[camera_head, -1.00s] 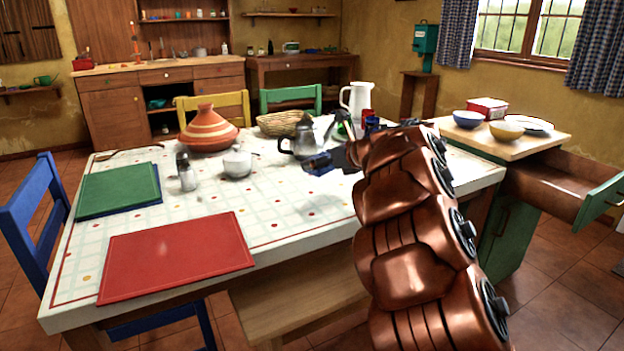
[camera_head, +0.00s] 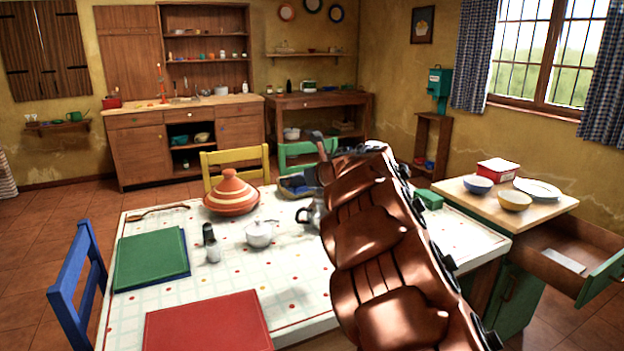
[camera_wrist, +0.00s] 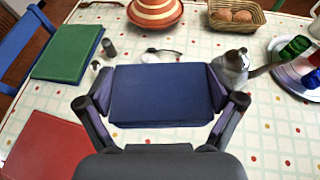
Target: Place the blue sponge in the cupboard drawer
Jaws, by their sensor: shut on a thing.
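The blue sponge (camera_wrist: 162,97) is a dark blue block between the fingers of my gripper (camera_wrist: 162,100) in the wrist view. My gripper is shut on its two short sides and holds it above the table. In the head view my gripper (camera_head: 312,172) is over the far part of the table, partly behind my own arm, and the sponge (camera_head: 296,186) shows only in part. The cupboard drawer (camera_head: 603,278) stands pulled out at the right, with a green front and wooden inside. A flat pale item (camera_head: 562,261) lies in it. The drawer belongs to the green cupboard (camera_head: 516,300).
The cupboard top holds a blue bowl (camera_head: 478,186), a yellow bowl (camera_head: 515,201), a plate (camera_head: 538,189) and a red-white box (camera_head: 497,171). The table carries a tagine (camera_head: 232,193), a teapot (camera_wrist: 231,65), a basket (camera_wrist: 237,18) and a round tray (camera_wrist: 296,72).

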